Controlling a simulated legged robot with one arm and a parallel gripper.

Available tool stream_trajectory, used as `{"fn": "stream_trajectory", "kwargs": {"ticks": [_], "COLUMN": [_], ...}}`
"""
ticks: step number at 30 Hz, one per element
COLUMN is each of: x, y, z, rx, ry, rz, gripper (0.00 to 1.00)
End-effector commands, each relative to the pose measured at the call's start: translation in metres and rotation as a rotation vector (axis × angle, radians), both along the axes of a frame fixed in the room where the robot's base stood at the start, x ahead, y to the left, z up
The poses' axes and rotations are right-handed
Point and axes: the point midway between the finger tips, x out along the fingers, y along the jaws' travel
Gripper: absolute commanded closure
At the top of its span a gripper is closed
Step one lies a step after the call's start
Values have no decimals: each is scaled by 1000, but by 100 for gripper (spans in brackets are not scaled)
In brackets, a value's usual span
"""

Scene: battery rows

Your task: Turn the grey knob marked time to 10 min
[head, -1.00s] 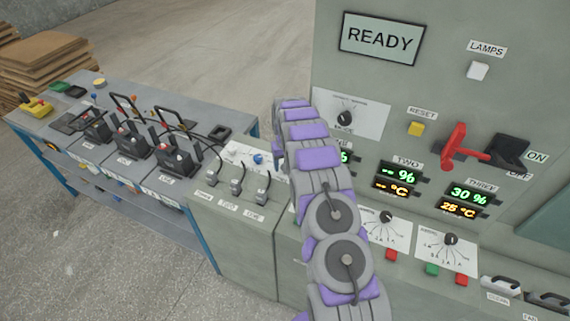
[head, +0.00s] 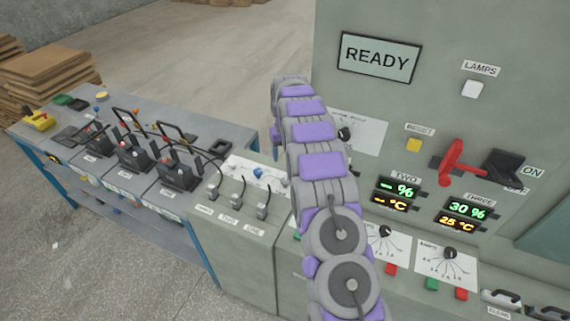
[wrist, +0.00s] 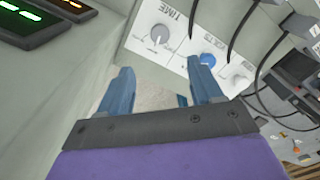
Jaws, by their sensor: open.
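The grey knob marked TIME (wrist: 160,36) sits on a white plate on the sloped panel at the top of the wrist view. Its pointer and dial numbers are too small to read. My gripper (wrist: 160,68) is open and empty, its two blue fingers spread apart. It points toward the plate, with the TIME knob beyond the gap and apart from the fingers. In the head view, my arm hides the TIME knob and most of the gripper.
A blue knob (wrist: 207,60) and a white knob (wrist: 239,80) follow on the same plate. A tall panel has a READY sign (head: 379,56) and a red lever (head: 451,160). The battery bench (head: 205,133) lies left.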

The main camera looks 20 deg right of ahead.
Motion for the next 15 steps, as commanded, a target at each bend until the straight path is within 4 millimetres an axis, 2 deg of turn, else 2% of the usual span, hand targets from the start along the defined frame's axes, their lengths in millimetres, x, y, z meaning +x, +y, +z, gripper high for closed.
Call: {"fn": "stream_trajectory", "kwargs": {"ticks": [1, 6, 15], "x": [1, 0, 0], "y": [0, 0, 0], "z": [10, 30, 39], "rx": [0, 0, 0], "ry": [-4, 1, 2], "rz": [0, 0, 0], "gripper": [35, 35, 35]}}
